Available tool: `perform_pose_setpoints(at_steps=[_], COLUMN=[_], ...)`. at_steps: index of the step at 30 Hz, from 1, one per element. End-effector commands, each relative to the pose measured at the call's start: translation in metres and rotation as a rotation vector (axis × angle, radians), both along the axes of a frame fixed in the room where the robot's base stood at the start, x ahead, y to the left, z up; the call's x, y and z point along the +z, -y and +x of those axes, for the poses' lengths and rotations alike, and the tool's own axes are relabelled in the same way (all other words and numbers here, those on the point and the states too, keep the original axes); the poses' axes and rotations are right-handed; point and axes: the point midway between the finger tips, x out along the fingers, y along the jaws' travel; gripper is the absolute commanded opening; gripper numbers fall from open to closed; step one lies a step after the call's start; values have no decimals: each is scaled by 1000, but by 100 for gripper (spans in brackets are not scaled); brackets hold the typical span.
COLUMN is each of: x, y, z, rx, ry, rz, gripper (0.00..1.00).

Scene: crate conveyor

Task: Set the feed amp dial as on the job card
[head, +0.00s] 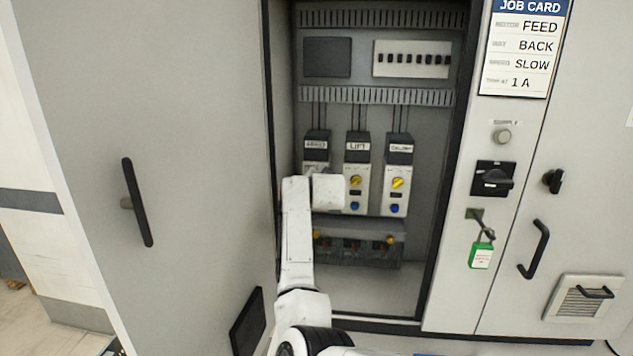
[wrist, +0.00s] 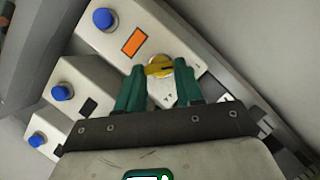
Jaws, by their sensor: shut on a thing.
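The job card (head: 518,48) at the upper right reads FEED, BACK, SLOW and 1 A. In the wrist view a yellow dial (wrist: 159,66) sits on a pale motor unit (wrist: 187,35) between my green fingertips. My gripper (wrist: 160,76) is shut on this dial. The dial's scale is too small to read. In the head view my wrist covers most of the leftmost unit (head: 316,145), whose label is blurred, so its dial is hidden there.
The unit labelled LIFT (head: 357,150) and a right-hand unit (head: 398,155) have their own yellow dials and blue buttons. The gripped unit has a blue button (wrist: 102,18) and an orange patch (wrist: 134,41). A green-tagged padlock (head: 481,254) hangs on the cabinet's right side.

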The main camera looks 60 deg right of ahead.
Motion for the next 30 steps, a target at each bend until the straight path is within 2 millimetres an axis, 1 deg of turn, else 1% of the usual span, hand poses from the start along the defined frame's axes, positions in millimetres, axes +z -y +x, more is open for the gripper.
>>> perform_pose_setpoints(at_steps=[1, 2, 9, 10, 20, 23, 30], x=[-3, -3, -2, -2, 0, 2, 11], y=[-1, -1, -1, -1, -3, -9, -37], z=[1, 1, 1, 1, -2, -7, -27], rx=[3, 3, 2, 1, 0, -1, 1], ry=[-4, -3, -1, -1, 0, 0, 1], rz=[5, 6, 4, 3, 1, -1, -1], gripper=[6, 37, 60, 62, 62, 62, 62])
